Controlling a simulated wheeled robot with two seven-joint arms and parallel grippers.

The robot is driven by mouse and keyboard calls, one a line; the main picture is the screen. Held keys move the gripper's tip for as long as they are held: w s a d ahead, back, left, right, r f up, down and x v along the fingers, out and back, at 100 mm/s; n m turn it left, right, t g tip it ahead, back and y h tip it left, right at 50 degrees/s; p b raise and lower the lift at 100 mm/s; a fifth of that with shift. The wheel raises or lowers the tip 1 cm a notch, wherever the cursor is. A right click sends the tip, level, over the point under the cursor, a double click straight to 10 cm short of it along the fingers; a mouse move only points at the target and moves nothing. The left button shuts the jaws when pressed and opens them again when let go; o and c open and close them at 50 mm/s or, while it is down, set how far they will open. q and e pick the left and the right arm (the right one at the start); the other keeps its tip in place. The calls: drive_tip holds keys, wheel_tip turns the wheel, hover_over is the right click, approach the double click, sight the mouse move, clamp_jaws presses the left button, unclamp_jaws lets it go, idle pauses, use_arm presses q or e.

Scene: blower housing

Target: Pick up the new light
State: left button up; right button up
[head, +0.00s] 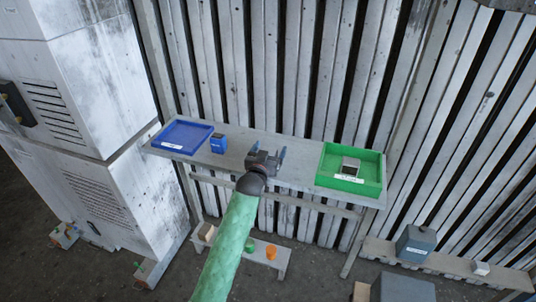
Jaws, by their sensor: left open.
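A small grey and white block (351,166) sits in the green tray (369,190) at the right end of the grey shelf; it may be the new light, but I cannot tell for certain. The tray's front label is too small to read. My left gripper (268,153) is open over the middle of the shelf, left of the green tray and apart from it. I see nothing between its fingers, and its wrist hides part of the shelf. My right gripper is not in view.
A blue tray (184,132), seemingly empty, lies at the shelf's left end, with a small blue box (218,143) beside it. A slatted wall stands behind the shelf (300,173). A lower bench (283,260) holds small items, including an orange one (271,252). A grey box (416,242) sits right.

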use_arm(q)
drive_tip(key=shift+c, duration=0.4)
drive_tip(key=c, duration=1)
drive_tip(key=shift+r, duration=0.1)
